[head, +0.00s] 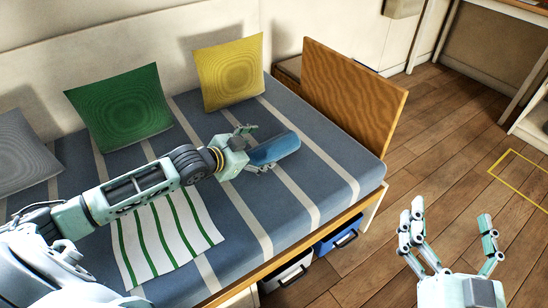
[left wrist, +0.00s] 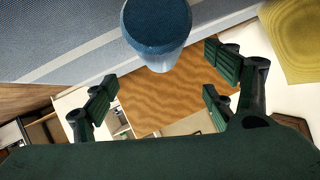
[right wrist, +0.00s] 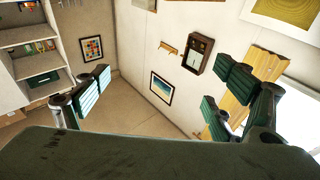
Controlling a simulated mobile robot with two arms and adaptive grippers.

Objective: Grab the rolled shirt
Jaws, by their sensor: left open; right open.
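The rolled shirt (head: 274,149) is a blue roll lying on the striped bed, toward its right end. My left gripper (head: 255,150) is open at the near end of the roll, with fingers on either side of that end in the head view. In the left wrist view the roll's round end (left wrist: 158,28) shows at the top centre, ahead of the open fingers; I cannot tell if any finger touches it. My right gripper (head: 447,228) is open and empty, above the floor at the lower right.
The bed (head: 315,185) holds green (head: 118,108), yellow (head: 229,72) and grey (head: 22,150) pillows and a green-striped cloth (head: 165,235). A wooden board (head: 355,92) stands at the bed's right end. Blue (head: 338,236) and white (head: 288,272) bins sit underneath. Floor (head: 440,140) at right is clear.

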